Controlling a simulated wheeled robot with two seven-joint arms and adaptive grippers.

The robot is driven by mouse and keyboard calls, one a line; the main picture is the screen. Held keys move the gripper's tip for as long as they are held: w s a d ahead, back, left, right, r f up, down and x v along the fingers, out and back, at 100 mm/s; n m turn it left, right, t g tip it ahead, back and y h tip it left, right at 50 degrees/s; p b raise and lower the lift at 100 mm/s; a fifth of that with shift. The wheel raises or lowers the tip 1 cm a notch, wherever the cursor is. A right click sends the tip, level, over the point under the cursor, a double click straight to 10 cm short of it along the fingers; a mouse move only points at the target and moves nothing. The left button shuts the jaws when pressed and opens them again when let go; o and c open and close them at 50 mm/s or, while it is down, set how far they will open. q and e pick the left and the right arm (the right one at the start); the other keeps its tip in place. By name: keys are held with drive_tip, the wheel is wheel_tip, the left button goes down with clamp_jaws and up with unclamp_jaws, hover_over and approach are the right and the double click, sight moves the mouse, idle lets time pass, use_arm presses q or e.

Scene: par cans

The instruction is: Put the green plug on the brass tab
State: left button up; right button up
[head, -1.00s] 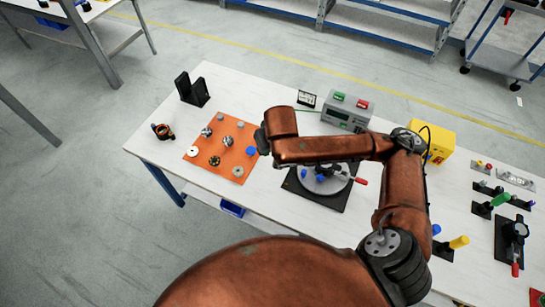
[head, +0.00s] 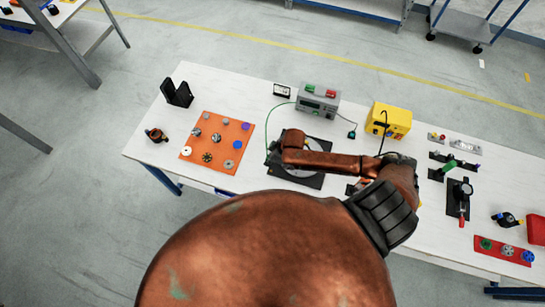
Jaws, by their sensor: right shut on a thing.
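My right gripper (head: 273,152) is at the end of the copper arm, over the left edge of a dark square base with a grey round plate (head: 297,171). My arm covers most of its fingers. A thin green lead (head: 269,124) runs from the grey meter box (head: 317,101) down to this gripper. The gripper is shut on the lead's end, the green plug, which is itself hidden. I cannot make out the brass tab; my arm hides much of the round plate. My left gripper is not in view.
An orange board (head: 216,143) with several small parts lies left of the gripper. A black stand (head: 177,93) and a copper clamp (head: 156,135) are farther left. A second dark lead ends at a plug (head: 352,134). A yellow box (head: 389,120) stands right. Several fixtures fill the right side.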

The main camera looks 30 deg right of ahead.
drive_tip(key=shift+s+d+f, duration=0.3)
drive_tip(key=shift+s+f, duration=0.15)
drive_tip(key=shift+s, duration=0.2)
drive_tip(key=shift+f+n, duration=0.25)
drive_tip(key=shift+n, duration=0.05)
wheel_tip(320, 180, down, 3)
drive_tip(key=b, duration=0.2)
drive_tip(key=shift+s+r+b, duration=0.1)
drive_tip(key=shift+b, duration=0.3)
drive_tip(key=shift+f+b, duration=0.5)
drive_tip(key=shift+f, duration=0.45)
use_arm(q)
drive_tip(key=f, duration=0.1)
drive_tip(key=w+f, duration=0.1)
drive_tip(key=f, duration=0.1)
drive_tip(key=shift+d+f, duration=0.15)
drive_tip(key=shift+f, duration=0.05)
use_arm(e)
drive_tip(key=shift+f, duration=0.35)
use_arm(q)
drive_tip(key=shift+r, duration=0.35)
use_arm(e)
drive_tip(key=shift+r, duration=0.1)
use_arm(q)
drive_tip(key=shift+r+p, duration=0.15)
drive_tip(key=shift+p, duration=0.2)
use_arm(e)
drive_tip(key=o, duration=0.5)
